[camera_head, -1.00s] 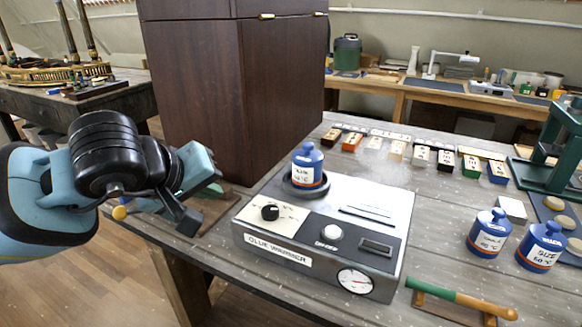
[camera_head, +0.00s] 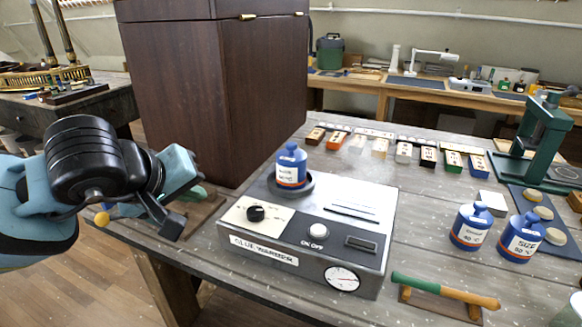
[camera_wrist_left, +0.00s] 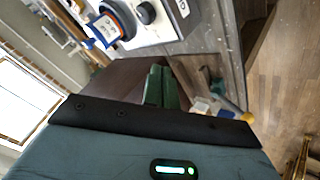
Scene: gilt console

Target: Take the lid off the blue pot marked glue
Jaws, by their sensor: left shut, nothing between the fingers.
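A blue pot (camera_head: 290,172) with a domed, knobbed blue lid (camera_head: 291,151) stands upright on the round plate of the glue warmer (camera_head: 300,232). Its white label is too small to read surely. The lid is on the pot. Two more lidded blue pots stand on the bench at the right: one with a blurred label (camera_head: 470,228) and one marked SIZE (camera_head: 520,238). My left gripper (camera_head: 172,223) is shut and empty, left of the warmer and apart from the pot. The pot also shows at the top left of the left wrist view (camera_wrist_left: 118,18). My right gripper is not in view.
A tall dark wooden cabinet (camera_head: 215,90) stands behind the warmer. A green-handled tool (camera_head: 445,290) lies on a rest in front right. A row of small coloured boxes (camera_head: 403,152) and a green press (camera_head: 545,135) stand farther back. Bare bench lies right of the warmer.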

